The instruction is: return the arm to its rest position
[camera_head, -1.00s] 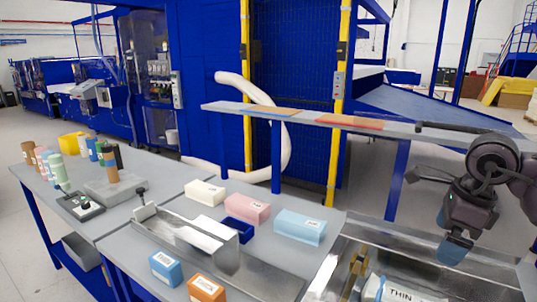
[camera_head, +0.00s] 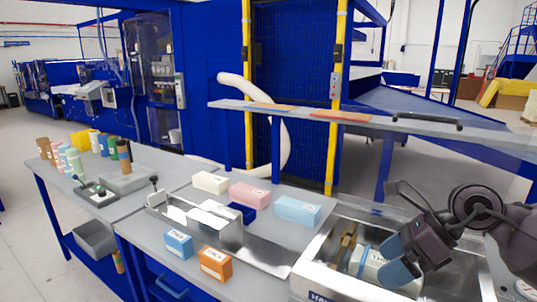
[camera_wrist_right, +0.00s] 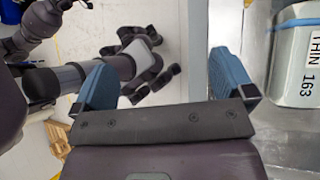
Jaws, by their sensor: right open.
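My right gripper (camera_head: 392,262) is at the right of the head view, in front of the metal tray at the table's right end. In the right wrist view its two blue fingers stand wide apart with nothing between them (camera_wrist_right: 165,82). A silver-and-white container marked THIN (camera_head: 368,264) lies in the tray, partly hidden behind the gripper in the head view. It also shows at the right edge of the right wrist view (camera_wrist_right: 297,65), apart from the fingers. My left gripper does not show.
The grey table (camera_head: 150,225) holds white (camera_head: 210,182), pink (camera_head: 250,194) and light blue (camera_head: 297,210) blocks, with blue (camera_head: 178,243) and orange (camera_head: 215,263) blocks in front. A metal tray (camera_head: 312,252) is at right. A grey shelf (camera_head: 380,122) runs behind. Several cylinders stand far left.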

